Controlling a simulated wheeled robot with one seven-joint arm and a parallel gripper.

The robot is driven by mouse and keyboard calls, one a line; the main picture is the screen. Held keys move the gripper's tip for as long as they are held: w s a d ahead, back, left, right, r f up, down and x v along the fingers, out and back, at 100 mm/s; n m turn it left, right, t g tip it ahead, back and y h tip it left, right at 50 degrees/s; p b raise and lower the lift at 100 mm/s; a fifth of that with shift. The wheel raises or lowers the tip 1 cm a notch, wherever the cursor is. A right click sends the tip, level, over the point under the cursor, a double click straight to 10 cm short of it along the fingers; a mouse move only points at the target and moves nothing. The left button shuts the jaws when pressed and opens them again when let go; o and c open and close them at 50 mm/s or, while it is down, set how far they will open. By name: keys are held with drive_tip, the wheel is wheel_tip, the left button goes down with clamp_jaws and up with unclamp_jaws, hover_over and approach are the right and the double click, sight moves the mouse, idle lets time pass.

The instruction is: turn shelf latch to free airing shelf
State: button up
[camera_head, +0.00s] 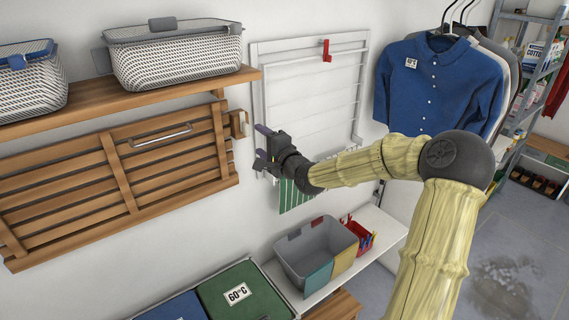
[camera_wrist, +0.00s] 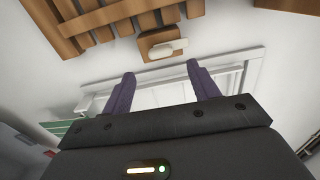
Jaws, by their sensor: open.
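The airing shelf (camera_head: 125,175) is a slatted wooden panel folded flat against the wall, with a metal bar handle. The latch (camera_head: 238,124) is a small wooden block with a paler turning piece at the panel's upper right edge. In the wrist view the latch (camera_wrist: 167,48) sits beyond my fingertips, beside the slats (camera_wrist: 110,14), its pale piece pointing to the right. My gripper (camera_head: 260,147) is open and empty, with purple fingers, just right of and below the latch. In the wrist view my gripper (camera_wrist: 161,74) has clear space between its fingers, apart from the latch.
A wooden wall shelf (camera_head: 130,91) with two woven baskets (camera_head: 178,57) runs above. A white wall rack (camera_head: 300,88) with a red hook (camera_head: 326,50) is behind my gripper. Below stand a grey bin (camera_head: 302,247) and a green-lidded box (camera_head: 245,290). Shirts hang at right.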

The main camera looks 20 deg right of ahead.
drive_tip(key=b+v, duration=0.1)
drive_tip(key=v, duration=0.9)
drive_tip(key=shift+s+d, duration=0.15)
drive_tip(key=shift+s, duration=0.15)
drive_tip(key=s+a+f+n+g+h, duration=0.2)
drive_tip(key=s+a+f+n+g, duration=0.15)
drive_tip(key=f, duration=0.45)
drive_tip(key=s+a+f+n+g+h, duration=0.1)
drive_tip(key=s+a+f+n+g, duration=0.15)
drive_tip(key=f+n+g, duration=0.4)
drive_tip(key=s+f+n+g+h, duration=0.2)
drive_tip(key=s+f+n+g, duration=0.1)
drive_tip(key=s, duration=1.4)
drive_tip(key=shift+s+d+f+n+g+h, duration=0.2)
drive_tip(key=shift+s+n+g+h, duration=0.1)
drive_tip(key=shift+n+g, duration=0.5)
drive_tip(key=shift+w, duration=0.1)
